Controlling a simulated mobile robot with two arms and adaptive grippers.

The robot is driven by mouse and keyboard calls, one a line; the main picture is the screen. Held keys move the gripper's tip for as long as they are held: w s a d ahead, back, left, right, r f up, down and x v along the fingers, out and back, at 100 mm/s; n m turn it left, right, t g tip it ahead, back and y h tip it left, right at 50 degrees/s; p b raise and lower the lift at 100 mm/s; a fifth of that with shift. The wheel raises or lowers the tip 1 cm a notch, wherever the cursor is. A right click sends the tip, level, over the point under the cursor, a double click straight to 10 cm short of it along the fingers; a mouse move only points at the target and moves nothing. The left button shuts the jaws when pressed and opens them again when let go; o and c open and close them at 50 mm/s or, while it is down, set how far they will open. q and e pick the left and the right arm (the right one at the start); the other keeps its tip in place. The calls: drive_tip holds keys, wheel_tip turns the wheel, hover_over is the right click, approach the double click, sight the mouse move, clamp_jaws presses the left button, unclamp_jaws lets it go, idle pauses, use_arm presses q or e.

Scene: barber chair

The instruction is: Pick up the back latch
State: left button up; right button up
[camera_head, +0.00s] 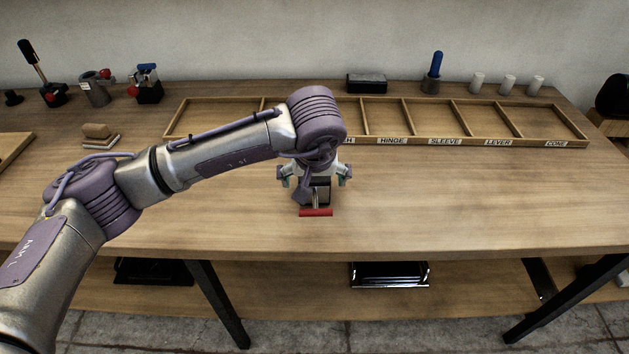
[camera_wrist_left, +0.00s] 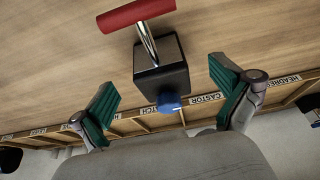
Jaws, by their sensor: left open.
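The back latch looks to be the dark block with a metal stem, a red crossbar handle (camera_head: 316,212) and a blue knob. It rests on the workbench near the middle, partly hidden by my left gripper in the head view. In the left wrist view its dark block (camera_wrist_left: 161,66) lies with the red bar toward the top and the blue knob toward the gripper. My left gripper (camera_head: 315,181) is over the latch. In the left wrist view the open green-padded fingers (camera_wrist_left: 168,102) stand on either side of the knob end, apart from the block. My right gripper is not in view.
A shallow wooden tray (camera_head: 498,143) with labelled, empty-looking compartments lies behind the latch. Several small devices stand at the back left, including a blue-topped block (camera_head: 148,83). A blue-handled tool (camera_head: 435,72) and white cups (camera_head: 508,84) line the back right. The front right bench is clear.

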sight(315, 184)
use_arm(q)
drive_tip(key=shift+p+x, duration=0.3)
drive_tip(key=shift+x, duration=1.7)
drive_tip(key=shift+d+r, duration=0.1)
drive_tip(key=shift+d, duration=0.05)
drive_tip(key=c, duration=1.7)
drive_tip(key=shift+w, duration=0.1)
drive_tip(key=shift+r, duration=0.6)
wheel_tip(315, 184, up, 2)
drive_tip(key=shift+r+b, duration=0.25)
drive_tip(key=shift+b, duration=0.3)
drive_tip(key=s+d+r, duration=0.2)
drive_tip(key=d, duration=0.1)
drive_tip(key=s+d+r+b, duration=0.1)
drive_tip(key=s+d+r, duration=0.1)
drive_tip(key=d+r, duration=0.1)
drive_tip(key=s+d+r+b, duration=0.1)
drive_tip(key=s+d+r, duration=0.1)
drive_tip(key=d, duration=0.2)
drive_tip(key=shift+r, duration=0.15)
